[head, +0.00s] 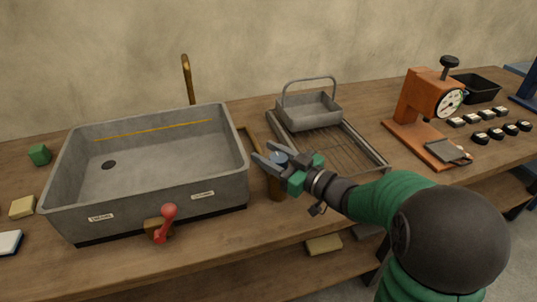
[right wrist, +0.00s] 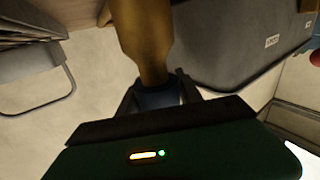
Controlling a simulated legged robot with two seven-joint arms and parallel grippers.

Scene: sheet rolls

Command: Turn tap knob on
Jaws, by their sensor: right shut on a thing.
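A blue tap knob (head: 279,157) sits on top of a short brass post (head: 278,188), just right of the grey basin (head: 150,200). My right gripper (head: 272,165) is at the knob, with its fingers shut on it. In the right wrist view the blue knob (right wrist: 158,98) lies between the fingers, and the brass post (right wrist: 145,40) extends away from it. A brass spout (head: 187,78) rises behind the basin. No water shows in the basin or at the spout. The fingers partly hide the knob. My left gripper is not in view.
A wire rack (head: 345,150) with a grey handled tray (head: 308,110) stands right of the knob. An orange gauge press (head: 425,105) stands farther right.

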